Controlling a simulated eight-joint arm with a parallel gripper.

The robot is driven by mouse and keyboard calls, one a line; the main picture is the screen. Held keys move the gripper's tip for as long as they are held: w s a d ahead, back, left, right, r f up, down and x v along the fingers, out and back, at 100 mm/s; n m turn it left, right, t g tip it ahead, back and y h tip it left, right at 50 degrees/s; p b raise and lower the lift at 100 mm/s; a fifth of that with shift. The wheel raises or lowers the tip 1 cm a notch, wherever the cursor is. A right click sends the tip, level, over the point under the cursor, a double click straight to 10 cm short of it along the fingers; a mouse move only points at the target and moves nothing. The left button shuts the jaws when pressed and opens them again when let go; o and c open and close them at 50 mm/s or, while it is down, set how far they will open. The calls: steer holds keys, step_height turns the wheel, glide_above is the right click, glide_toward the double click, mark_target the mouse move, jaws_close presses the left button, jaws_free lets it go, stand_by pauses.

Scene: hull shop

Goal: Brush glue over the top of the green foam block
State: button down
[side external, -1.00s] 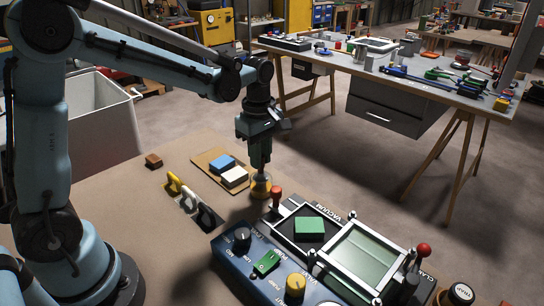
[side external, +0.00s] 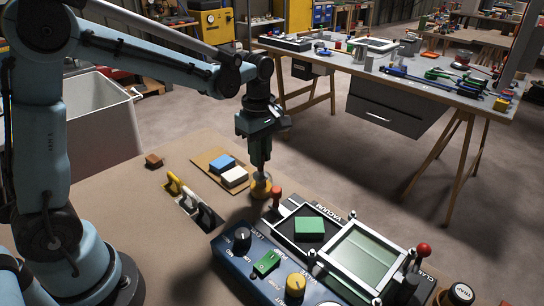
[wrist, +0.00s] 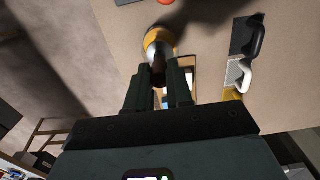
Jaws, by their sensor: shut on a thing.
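The green foam block (side external: 310,228) lies flat on the black vacuum bed (side external: 288,246) of the blue machine in the side view.
The machine has a red-topped lever (side external: 276,192), knobs and a framed glass panel (side external: 362,258).

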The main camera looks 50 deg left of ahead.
steer(key=shift+r, duration=3.2)
steer(key=d+f+m, duration=0.2)
steer(key=d+m, duration=0.2)
steer(key=d, duration=0.5)
steer(key=d+f+m, duration=0.2)
steer(key=d+m, duration=0.3)
steer(key=d, duration=0.4)
steer(key=shift+s+d+f, duration=0.2)
steer(key=shift+s+d, duration=0.05)
steer(key=shift+d, duration=0.05)
steer(key=shift+f, duration=0.3)
steer(key=shift+s+a, duration=0.5)
steer(key=shift+a, duration=0.05)
steer(key=shift+s+a, duration=0.1)
steer(key=shift+s, duration=0.05)
